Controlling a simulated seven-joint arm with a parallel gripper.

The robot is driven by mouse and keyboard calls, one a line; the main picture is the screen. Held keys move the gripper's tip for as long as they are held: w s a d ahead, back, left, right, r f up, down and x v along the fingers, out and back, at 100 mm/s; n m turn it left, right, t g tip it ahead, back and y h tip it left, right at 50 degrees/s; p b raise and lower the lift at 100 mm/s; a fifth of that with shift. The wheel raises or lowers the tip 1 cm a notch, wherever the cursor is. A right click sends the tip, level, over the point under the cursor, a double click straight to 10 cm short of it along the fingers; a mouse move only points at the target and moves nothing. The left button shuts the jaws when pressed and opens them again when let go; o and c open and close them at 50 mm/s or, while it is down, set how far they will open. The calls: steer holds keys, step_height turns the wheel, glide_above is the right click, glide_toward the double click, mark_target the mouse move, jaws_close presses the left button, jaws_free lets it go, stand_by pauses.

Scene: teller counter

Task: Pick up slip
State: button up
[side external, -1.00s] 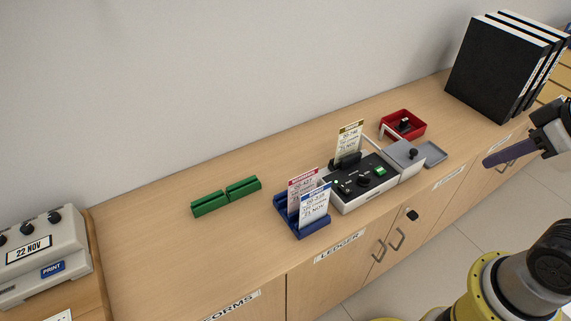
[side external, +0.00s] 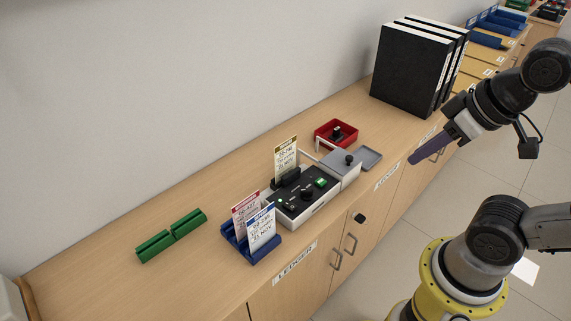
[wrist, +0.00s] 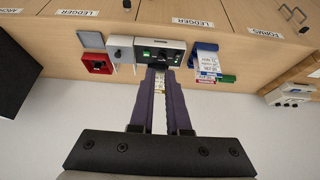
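A slip with a yellow header (side external: 286,157) stands upright in the black holder of the stamping machine (side external: 303,207). A slip with a red header (side external: 245,214) and one with a blue header (side external: 261,230) stand in a blue rack (side external: 266,254) to its left. My gripper (side external: 412,160), with long purple fingers, is in the air to the right of the machine, away from all slips. In the wrist view my gripper (wrist: 160,73) has its fingers apart with nothing held. The yellow-header slip (wrist: 159,87) shows partly between them, farther off.
A red tray (side external: 336,134) with a black-handled stamp and a grey pad (side external: 366,158) lie beside the machine. Black binders (side external: 412,68) stand at the back right.

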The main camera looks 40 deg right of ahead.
steer(key=o, duration=0.3)
